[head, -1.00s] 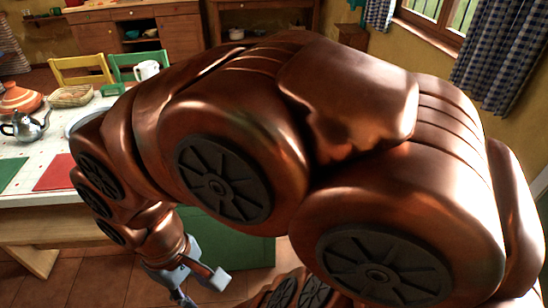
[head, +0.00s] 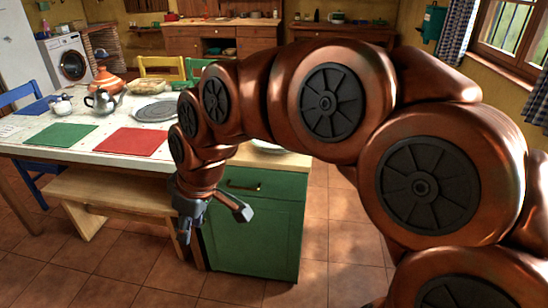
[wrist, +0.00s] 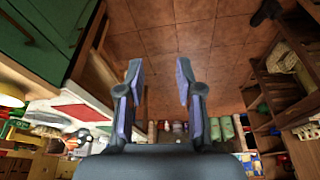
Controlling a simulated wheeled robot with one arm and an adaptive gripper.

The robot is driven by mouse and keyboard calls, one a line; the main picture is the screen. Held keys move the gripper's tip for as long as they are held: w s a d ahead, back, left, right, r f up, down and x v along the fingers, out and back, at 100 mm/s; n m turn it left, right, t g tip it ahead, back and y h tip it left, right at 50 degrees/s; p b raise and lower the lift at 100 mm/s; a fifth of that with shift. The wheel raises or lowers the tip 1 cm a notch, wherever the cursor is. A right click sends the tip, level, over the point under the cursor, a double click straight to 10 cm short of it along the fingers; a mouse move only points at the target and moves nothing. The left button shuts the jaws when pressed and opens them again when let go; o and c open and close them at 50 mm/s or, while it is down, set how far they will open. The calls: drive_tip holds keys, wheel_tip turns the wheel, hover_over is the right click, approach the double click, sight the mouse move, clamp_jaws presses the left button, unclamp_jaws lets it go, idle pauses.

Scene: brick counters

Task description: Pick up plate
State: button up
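A round grey plate-like dish (head: 156,110) lies on the white table, left of my arm in the head view. A pale, white-rimmed piece that may be a plate (head: 268,147) sits on the wooden top of the green cabinet; my arm hides most of it. My gripper (head: 213,224) hangs pointing down in front of the cabinet, below its top and apart from both dishes. In the wrist view my gripper (wrist: 160,76) has its two fingers spread with nothing between them.
The white table (head: 60,152) holds a red mat (head: 130,141), a green mat (head: 60,136), a metal teapot (head: 102,101) and an orange pot (head: 105,82). A wooden bench (head: 110,190) stands before it. The green cabinet (head: 255,225) is close behind my gripper. Tiled floor lies open in front.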

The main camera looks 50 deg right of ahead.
drive_tip(key=w+d+f+n+t+b, duration=0.3)
drive_tip(key=w+d+t+b, duration=0.2)
drive_tip(key=w+d+b, duration=0.75)
drive_tip(key=w+d+f+t+h+b, duration=0.1)
drive_tip(key=d+h+b, duration=0.15)
drive_tip(key=d, duration=0.65)
drive_tip(key=d+f+t+h+b, duration=0.1)
drive_tip(key=d+t+b, duration=0.15)
drive_tip(key=d, duration=0.65)
drive_tip(key=w+d+f+h+b, duration=0.1)
drive_tip(key=d+f+h+b, duration=0.15)
drive_tip(key=d, duration=0.75)
drive_tip(key=shift+y, duration=0.4)
drive_tip(key=shift+w+a+r+b+x, duration=0.1)
drive_tip(key=shift+w+a+b+x, duration=0.2)
drive_tip(key=shift+x, duration=0.85)
drive_tip(key=shift+s+a+r+b+x, duration=0.1)
drive_tip(key=shift+b+x, duration=0.35)
drive_tip(key=shift+x, duration=0.75)
drive_tip(key=shift+w+a+r+b+x, duration=0.2)
drive_tip(key=shift+b+x, duration=0.15)
drive_tip(key=shift+x, duration=0.8)
drive_tip(key=shift+s, duration=0.1)
clamp_jaws()
